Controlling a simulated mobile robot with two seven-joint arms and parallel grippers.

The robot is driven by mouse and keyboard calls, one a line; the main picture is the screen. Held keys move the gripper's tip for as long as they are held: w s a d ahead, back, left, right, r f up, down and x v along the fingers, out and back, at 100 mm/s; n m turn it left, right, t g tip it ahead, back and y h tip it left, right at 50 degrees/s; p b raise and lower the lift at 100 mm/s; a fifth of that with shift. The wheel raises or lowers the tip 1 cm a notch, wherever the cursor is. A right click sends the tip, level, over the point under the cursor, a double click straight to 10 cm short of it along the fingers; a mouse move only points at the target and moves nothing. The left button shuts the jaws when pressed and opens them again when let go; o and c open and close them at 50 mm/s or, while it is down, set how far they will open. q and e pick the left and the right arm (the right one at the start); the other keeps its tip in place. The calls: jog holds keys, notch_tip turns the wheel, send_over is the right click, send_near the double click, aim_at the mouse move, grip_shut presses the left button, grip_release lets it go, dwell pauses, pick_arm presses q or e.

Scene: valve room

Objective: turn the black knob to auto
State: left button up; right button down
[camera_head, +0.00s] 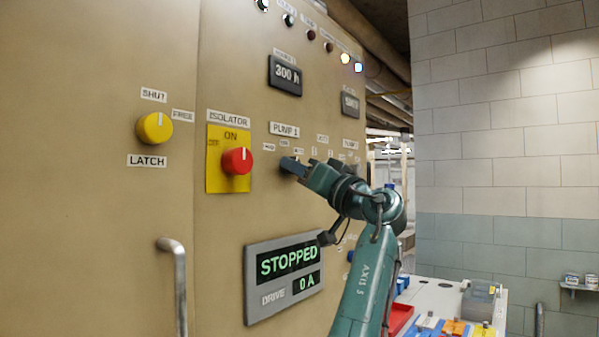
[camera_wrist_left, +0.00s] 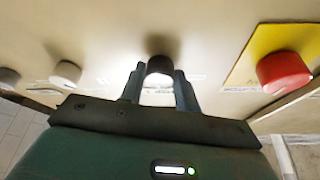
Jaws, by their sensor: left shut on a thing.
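The black knob (camera_wrist_left: 160,65) is between the two fingers of my left gripper (camera_wrist_left: 160,84) in the left wrist view. In the head view my left gripper (camera_head: 291,166) is at the panel, under the "PUMP 1" label (camera_head: 284,129), with its fingers shut on the knob. The fingers hide the knob there, so its pointer direction cannot be told. Small position labels (camera_head: 299,151) sit just above the fingers, too small to read. My right gripper is not in view.
A red isolator knob (camera_head: 237,160) on a yellow plate (camera_head: 214,182) is left of the gripper. A yellow knob (camera_head: 154,129) is further left. A display (camera_head: 285,275) reading "STOPPED" and "0 A" is below. A metal handle (camera_head: 176,280) sticks out at lower left.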

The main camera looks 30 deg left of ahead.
pick_arm(q)
jog(key=m+t+h, duration=0.1)
jog(key=m, duration=0.2)
jog(key=m+t+p, duration=0.1)
jog(key=m, duration=0.2)
jog(key=m+t+h+p, duration=0.1)
jog(key=m, duration=0.2)
jog(key=shift+s+r+t+h, duration=0.2)
jog(key=shift+s+t+h, duration=0.1)
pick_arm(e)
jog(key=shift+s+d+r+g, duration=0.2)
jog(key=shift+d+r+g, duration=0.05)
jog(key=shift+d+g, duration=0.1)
pick_arm(q)
jog(key=shift+m, duration=0.3)
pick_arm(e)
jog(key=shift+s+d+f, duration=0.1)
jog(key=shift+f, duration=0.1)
pick_arm(q)
jog(key=o, duration=1)
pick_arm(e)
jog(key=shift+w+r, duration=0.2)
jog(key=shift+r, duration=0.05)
pick_arm(q)
jog(key=shift+b+v, duration=1.6)
jog(key=shift+v, duration=4.95)
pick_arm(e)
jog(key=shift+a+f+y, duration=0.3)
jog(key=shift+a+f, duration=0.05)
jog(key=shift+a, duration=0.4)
